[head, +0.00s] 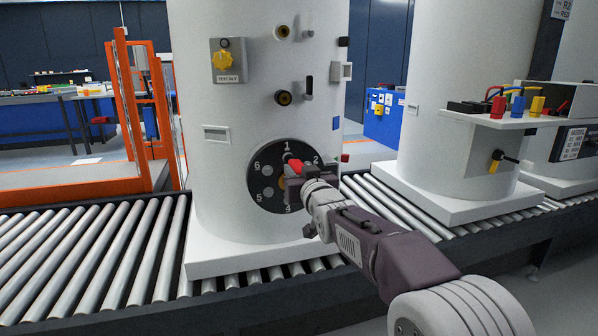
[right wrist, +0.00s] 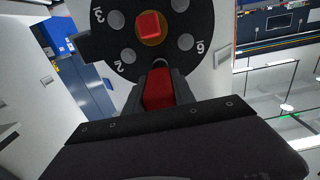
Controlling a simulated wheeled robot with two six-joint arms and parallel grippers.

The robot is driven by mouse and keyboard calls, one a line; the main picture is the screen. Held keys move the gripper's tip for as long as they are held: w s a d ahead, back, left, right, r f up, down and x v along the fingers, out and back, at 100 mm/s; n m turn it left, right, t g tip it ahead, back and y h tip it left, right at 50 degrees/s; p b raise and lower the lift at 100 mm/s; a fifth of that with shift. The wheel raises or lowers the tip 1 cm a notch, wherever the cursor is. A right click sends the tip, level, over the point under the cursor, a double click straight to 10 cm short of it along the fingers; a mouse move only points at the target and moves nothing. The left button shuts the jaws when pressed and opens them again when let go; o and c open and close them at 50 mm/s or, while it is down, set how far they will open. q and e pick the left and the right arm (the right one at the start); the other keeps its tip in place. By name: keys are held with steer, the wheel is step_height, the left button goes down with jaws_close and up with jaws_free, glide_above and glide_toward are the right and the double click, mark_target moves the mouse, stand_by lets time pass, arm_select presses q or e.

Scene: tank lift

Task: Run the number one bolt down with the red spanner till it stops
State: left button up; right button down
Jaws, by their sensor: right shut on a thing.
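The number one bolt sits at the top of a black round flange (head: 257,187) on the front of the white tank; the flange shows upside down in the right wrist view (right wrist: 110,40). My right gripper (head: 291,177) is in front of the flange, shut on the red spanner (head: 294,164). In the right wrist view the red spanner (right wrist: 158,88) lies between the fingers, its grey end at the number one position. The bolt is mostly hidden, and I cannot tell how far it is run down. My left gripper is not in view.
A red block (right wrist: 149,25) stands on a brass hub at the flange's middle. The tank (head: 228,120) stands on a roller conveyor (head: 100,250). A second tank (head: 440,110) stands to the right.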

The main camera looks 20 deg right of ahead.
steer(key=shift+w+p, duration=0.3)
steer(key=shift+w, duration=0.45)
steer(key=m+p, duration=0.1)
steer(key=m, duration=0.2)
steer(key=shift+r, duration=0.2)
steer(key=m+p, duration=0.1)
steer(key=m, duration=0.6)
steer(key=shift+w, duration=0.1)
steer(key=m+p, duration=0.1)
steer(key=m, duration=0.5)
steer(key=shift+a+m, duration=0.1)
steer(key=shift+m, duration=0.3)
steer(key=m, duration=0.5)
